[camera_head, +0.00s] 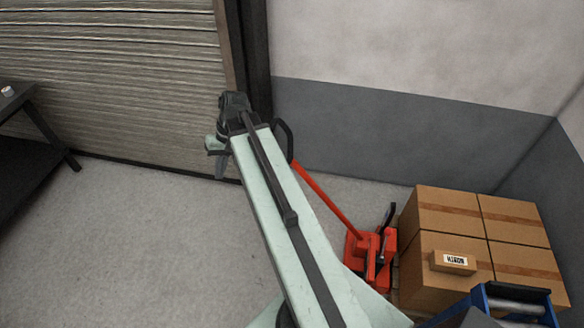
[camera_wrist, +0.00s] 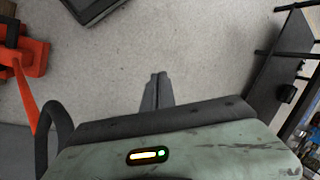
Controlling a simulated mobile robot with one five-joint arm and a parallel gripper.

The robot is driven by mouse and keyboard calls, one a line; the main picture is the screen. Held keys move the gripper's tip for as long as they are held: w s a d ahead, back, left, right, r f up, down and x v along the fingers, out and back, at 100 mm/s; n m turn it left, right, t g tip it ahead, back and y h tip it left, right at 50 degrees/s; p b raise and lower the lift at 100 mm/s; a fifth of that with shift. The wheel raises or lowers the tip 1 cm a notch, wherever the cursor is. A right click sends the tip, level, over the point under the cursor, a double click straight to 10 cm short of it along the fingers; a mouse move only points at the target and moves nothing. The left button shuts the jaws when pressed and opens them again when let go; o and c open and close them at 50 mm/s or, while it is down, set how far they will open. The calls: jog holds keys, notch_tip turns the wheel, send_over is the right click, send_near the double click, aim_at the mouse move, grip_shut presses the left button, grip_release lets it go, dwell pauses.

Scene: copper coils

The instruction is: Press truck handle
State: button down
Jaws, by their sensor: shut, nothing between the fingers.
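The red pallet truck (camera_head: 370,258) stands at the right, its red bar (camera_head: 325,198) slanting up to the left. The black loop handle (camera_head: 285,140) is at the bar's upper end, partly hidden behind my arm. In the wrist view the red truck (camera_wrist: 25,58) is at the left edge, and the black loop handle (camera_wrist: 50,128) shows just left of my gripper's housing, partly hidden by it. My gripper (camera_head: 220,174) points down, left of the handle in the head view. Its fingers (camera_wrist: 158,77) are shut and empty over bare floor. I cannot tell whether the housing touches the loop.
Stacked cardboard boxes (camera_head: 447,212) stand right of the truck, with a small labelled box (camera_head: 453,262) on them. A blue-framed object (camera_head: 482,300) is at the lower right. A dark table (camera_head: 25,125) stands at the left before a roller shutter (camera_head: 110,80). The floor between is clear.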

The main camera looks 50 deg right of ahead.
jog(key=s+d+m+t+b, duration=0.1)
jog(key=s+d, duration=0.4)
jog(key=d, duration=0.5)
jog(key=s+d+m+t+y+b, duration=0.1)
jog(key=s+d, duration=0.4)
jog(key=d, duration=0.5)
jog(key=s+d+m+t+b, duration=0.3)
jog(key=s+d+m+t, duration=0.1)
jog(key=d, duration=0.7)
jog(key=shift+s+f+m+t, duration=0.3)
jog(key=shift+s+f+m, duration=0.1)
jog(key=shift+s+m, duration=0.25)
jog(key=b, duration=1)
send_over(291, 163)
jog(key=s+a, duration=0.2)
jog(key=s, duration=0.1)
notch_tip(291, 163, down, 9)
jog(key=shift+w+a+f, duration=0.2)
jog(key=shift+a+f, duration=0.2)
